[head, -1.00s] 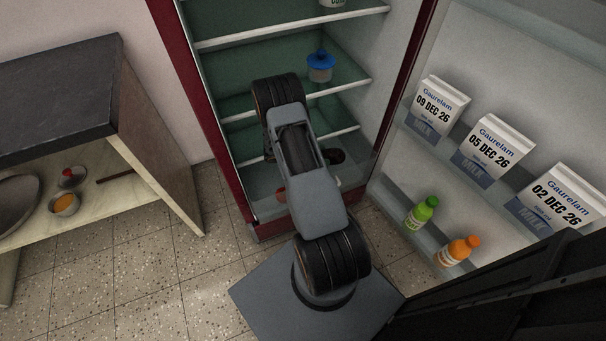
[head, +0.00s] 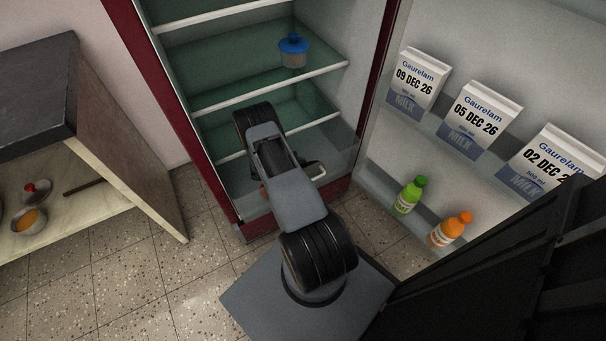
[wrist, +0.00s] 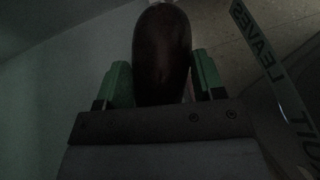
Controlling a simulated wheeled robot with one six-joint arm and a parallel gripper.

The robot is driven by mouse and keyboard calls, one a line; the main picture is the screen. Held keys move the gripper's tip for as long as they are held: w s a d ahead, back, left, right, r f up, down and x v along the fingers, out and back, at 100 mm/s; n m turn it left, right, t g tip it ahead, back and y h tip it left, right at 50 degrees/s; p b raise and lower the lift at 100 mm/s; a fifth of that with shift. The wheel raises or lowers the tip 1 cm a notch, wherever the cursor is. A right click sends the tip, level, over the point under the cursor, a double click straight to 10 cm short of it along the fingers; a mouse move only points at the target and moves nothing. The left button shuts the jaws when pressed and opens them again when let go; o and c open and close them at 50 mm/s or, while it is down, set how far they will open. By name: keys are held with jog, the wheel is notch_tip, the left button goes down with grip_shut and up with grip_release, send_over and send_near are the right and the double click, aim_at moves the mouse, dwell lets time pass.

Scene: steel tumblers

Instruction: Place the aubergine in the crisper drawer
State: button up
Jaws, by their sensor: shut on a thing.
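The aubergine (wrist: 162,50) is dark and glossy in the wrist view, upright in the picture between two green fingers. My gripper (wrist: 160,82) is shut on it. A pale strip lettered "LEAVES" (wrist: 268,55) runs down the right of that view, apart from the aubergine; it looks like part of the crisper drawer. The drawer area (head: 340,152) at the fridge's bottom is partly hidden by my arm. A pale curved handle shows just right of the arm.
A blue-lidded tub (head: 293,50) stands on a fridge shelf above my arm. The open door at right holds milk cartons (head: 481,117), a green bottle (head: 410,194) and an orange bottle (head: 450,230). A cabinet (head: 120,150) stands at left.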

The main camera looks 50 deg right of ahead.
jog(key=shift+f+b, duration=0.35)
jog(key=shift+f, duration=1.2)
jog(key=shift+f, duration=0.15)
jog(key=o, duration=1.1)
jog(key=shift+w+a+r, duration=0.1)
jog(key=shift+r, duration=0.2)
jog(key=shift+p+v, duration=0.8)
jog(key=shift+v, duration=2.8)
jog(key=shift+f, duration=0.1)
